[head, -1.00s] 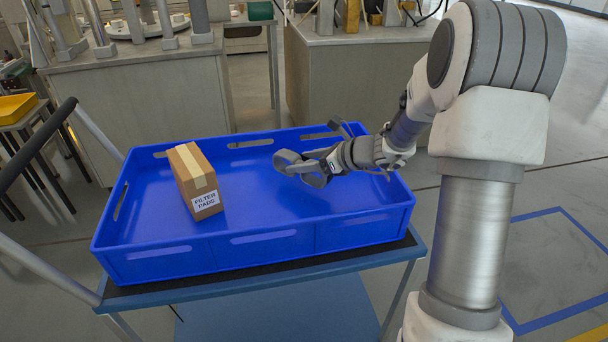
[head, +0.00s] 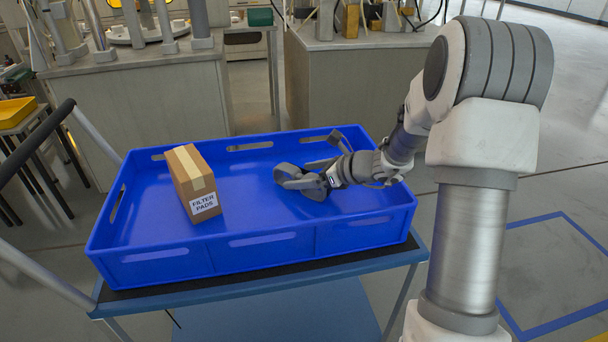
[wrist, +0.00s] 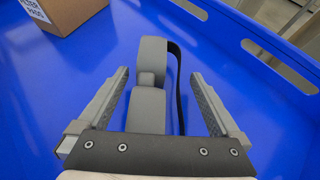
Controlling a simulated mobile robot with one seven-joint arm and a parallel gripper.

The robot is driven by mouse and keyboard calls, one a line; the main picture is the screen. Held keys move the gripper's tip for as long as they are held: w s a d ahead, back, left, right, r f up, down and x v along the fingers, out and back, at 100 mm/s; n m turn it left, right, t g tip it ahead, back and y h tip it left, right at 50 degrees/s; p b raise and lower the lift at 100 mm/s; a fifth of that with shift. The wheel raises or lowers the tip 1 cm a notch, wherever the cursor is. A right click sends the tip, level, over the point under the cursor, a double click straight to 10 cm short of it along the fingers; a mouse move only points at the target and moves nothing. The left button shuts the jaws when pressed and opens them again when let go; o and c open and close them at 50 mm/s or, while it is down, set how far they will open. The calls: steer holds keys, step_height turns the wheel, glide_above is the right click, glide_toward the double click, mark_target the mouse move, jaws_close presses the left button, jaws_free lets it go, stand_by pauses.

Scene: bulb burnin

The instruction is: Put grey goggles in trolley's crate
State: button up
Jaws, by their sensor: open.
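The grey goggles (wrist: 150,105) are in the blue crate (head: 270,242) on the trolley (head: 280,282), in its right half in the head view. In the wrist view they lie between the two fingers of my gripper (wrist: 160,74), with a gap on each side, and their black strap (wrist: 180,85) curves along the right. My gripper also shows in the head view (head: 312,178), inside the crate and low. It is open. The end of the goggles under my gripper is hidden.
A cardboard box labelled filter pads (head: 192,183) stands in the crate's left half, and its corner shows in the wrist view (wrist: 62,12). The crate's walls surround my gripper. Grey workbenches (head: 340,80) stand behind the trolley.

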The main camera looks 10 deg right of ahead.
steer(key=shift+r, duration=0.15)
steer(key=shift+r+p, duration=0.25)
steer(key=shift+p, duration=0.05)
steer(key=p+v, duration=0.3)
steer(key=v, duration=0.9)
steer(key=shift+f, duration=0.25)
